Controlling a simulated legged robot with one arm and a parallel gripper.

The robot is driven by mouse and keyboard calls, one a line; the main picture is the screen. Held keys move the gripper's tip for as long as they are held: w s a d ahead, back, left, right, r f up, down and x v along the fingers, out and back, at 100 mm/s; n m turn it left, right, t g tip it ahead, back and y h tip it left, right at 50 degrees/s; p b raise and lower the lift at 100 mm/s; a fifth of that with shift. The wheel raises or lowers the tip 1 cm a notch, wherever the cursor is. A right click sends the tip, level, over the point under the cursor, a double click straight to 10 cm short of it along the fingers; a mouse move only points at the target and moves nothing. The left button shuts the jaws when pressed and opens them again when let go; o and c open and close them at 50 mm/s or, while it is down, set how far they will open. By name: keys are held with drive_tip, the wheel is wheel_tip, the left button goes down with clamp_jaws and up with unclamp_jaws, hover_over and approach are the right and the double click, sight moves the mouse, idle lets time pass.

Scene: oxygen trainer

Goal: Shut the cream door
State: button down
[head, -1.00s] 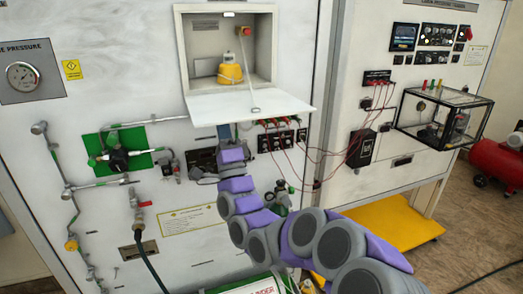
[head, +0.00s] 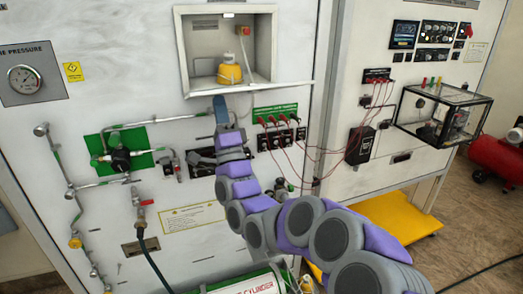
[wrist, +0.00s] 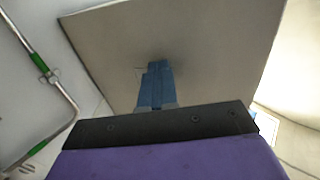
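The cream door (head: 268,86) is hinged along the bottom of the open wall box (head: 181,40). In the head view it shows almost edge-on, as a thin, roughly level strip. In the wrist view the door's broad underside (wrist: 215,45) fills the upper middle. My gripper (head: 220,108) is below the door, left of its middle, with its blue fingers pointing up. In the wrist view the fingers (wrist: 157,75) look shut together with nothing between them. Their tips lie at or close to the underside; I cannot tell if they touch.
A yellow unit (head: 229,74) stands inside the box. Red leads run from a socket panel (head: 280,130) to the right of my gripper. Metal pipes (head: 110,183) and a green plate (head: 98,147) are on the wall to the left.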

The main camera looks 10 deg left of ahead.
drive_tip(key=shift+w+a+r+p, duration=0.15)
drive_tip(key=shift+r+p, duration=0.25)
drive_tip(key=shift+r, duration=0.3)
drive_tip(key=shift+w+a+r+p, duration=0.15)
drive_tip(key=shift+r+p, duration=0.25)
drive_tip(key=shift+r, duration=0.25)
drive_tip(key=shift+w+r, duration=0.1)
drive_tip(key=shift+r, duration=0.05)
drive_tip(key=shift+p+x, duration=0.85)
drive_tip(key=shift+x, duration=0.4)
drive_tip(key=shift+r, duration=0.15)
drive_tip(key=shift+p+x, duration=0.75)
drive_tip(key=shift+x, duration=0.25)
drive_tip(key=shift+w+r, duration=0.15)
drive_tip(key=shift+r, duration=0.05)
drive_tip(key=shift+w, duration=0.1)
